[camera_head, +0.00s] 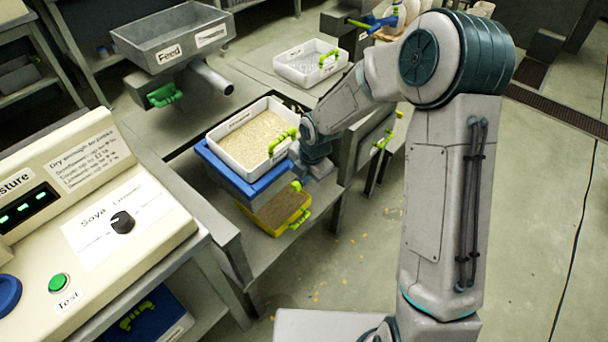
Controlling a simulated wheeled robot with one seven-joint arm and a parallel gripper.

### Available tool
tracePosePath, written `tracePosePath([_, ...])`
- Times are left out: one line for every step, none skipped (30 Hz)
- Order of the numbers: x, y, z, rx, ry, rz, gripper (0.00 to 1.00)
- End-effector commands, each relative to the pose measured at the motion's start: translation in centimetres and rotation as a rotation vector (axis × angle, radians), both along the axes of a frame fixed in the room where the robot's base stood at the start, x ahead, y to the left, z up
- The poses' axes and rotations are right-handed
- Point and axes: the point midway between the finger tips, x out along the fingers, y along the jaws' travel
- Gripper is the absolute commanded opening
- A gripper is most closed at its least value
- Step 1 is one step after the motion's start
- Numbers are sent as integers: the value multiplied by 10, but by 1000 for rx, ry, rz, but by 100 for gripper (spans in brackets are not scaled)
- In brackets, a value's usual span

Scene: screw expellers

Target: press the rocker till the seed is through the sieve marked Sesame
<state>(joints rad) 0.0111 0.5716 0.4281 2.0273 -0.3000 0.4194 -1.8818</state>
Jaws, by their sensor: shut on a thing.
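A white sieve tray (232,156) full of pale beige seed (256,136) sits on top of a blue frame (222,178) in the middle of the bench. Its label is too small to read, so I cannot tell whether it says Sesame. A bright green handle (283,141) is on its right side. Below the frame stands a yellow tray (293,226) with brownish matter in it. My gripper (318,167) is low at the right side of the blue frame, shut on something. Its fingertips and what they hold are hidden, and I cannot make out the rocker.
A grey Feed hopper (172,42) stands behind to the left. A white tray (310,64) with a green handle is on the back bench. A cream moisture tester (90,195) with a Soya dial fills the left. The floor (345,240) at the right is mostly free.

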Motion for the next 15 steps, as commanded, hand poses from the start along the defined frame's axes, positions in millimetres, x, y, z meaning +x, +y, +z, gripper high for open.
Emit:
tracePosePath([-8,-5,-1,-9,22,2,0])
tracePosePath([-9,-6,3,-9,19,2,0])
tracePosePath([-9,-7,10,-8,15,1,0])
tracePosePath([-10,-8,15,-7,13,1,0])
tracePosePath([-11,-9,21,-6,10,2,0])
tracePosePath([-11,-10,28,-5,5,1,0])
tracePosePath([-11,-10,33,-3,1,1,0])
tracePosePath([-11,-10,38,-2,-3,1,0])
tracePosePath([-12,-11,45,-1,-6,3,0])
tracePosePath([-12,-12,50,1,-10,2,0])
tracePosePath([-13,-15,56,1,-11,-1,0])
tracePosePath([-15,-17,65,1,-12,0,0])
tracePosePath([-17,-18,72,1,-13,1,0])
tracePosePath([-18,-19,79,2,-12,2,0])
tracePosePath([-20,-21,87,3,-13,2,0])
